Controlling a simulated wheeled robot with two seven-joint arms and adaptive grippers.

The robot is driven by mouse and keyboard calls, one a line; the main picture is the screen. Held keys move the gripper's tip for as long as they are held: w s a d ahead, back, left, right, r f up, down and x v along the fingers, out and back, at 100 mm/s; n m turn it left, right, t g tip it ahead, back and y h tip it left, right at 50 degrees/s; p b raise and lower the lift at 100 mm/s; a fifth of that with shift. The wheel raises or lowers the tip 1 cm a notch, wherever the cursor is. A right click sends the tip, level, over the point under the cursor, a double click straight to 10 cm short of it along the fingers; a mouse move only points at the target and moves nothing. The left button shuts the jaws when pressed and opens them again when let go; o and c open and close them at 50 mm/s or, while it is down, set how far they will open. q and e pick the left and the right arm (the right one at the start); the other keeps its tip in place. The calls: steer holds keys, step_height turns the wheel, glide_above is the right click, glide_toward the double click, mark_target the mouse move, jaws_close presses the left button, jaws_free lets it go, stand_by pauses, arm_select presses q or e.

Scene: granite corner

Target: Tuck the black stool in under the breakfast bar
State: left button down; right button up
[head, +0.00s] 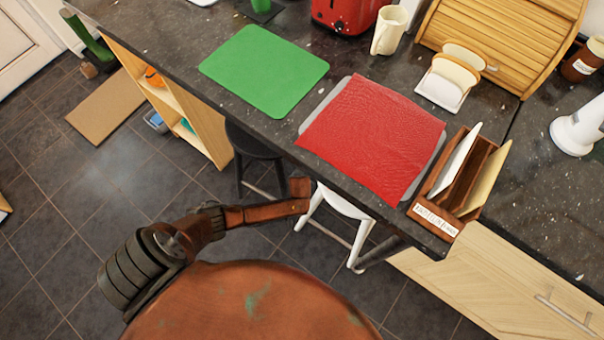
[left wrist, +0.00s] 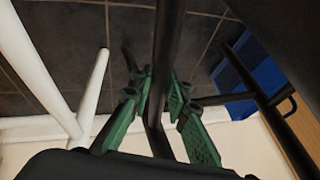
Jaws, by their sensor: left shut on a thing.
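The black stool (head: 248,143) stands upright at the near edge of the breakfast bar (head: 270,130). Part of its round seat is hidden beneath the worktop, and the rest shows outside the edge. In the left wrist view, the green fingers of my left gripper (left wrist: 157,92) are shut around a dark bar of the black stool (left wrist: 169,35). In the head view my copper left arm reaches in from the left, and its fingers cannot be made out there. My right gripper is out of view.
A white stool (head: 345,207) stands close on the right, also partly under the bar; its legs show in the left wrist view (left wrist: 38,75). Open wooden shelving (head: 202,130) is close on the left. Tiled floor (head: 70,215) is free farther left.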

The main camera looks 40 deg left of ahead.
arm_select(q)
steer(key=shift+w+a+r, duration=0.1)
steer(key=shift+w+r, duration=0.25)
steer(key=shift+r, duration=0.05)
steer(key=c, duration=2.2)
jaws_free()
steer(key=shift+a, duration=0.1)
steer(key=o, duration=0.4)
steer(key=shift+s+f, duration=0.2)
steer(key=shift+s, duration=0.1)
steer(key=shift+o, duration=0.2)
step_height(320, 180, up, 10)
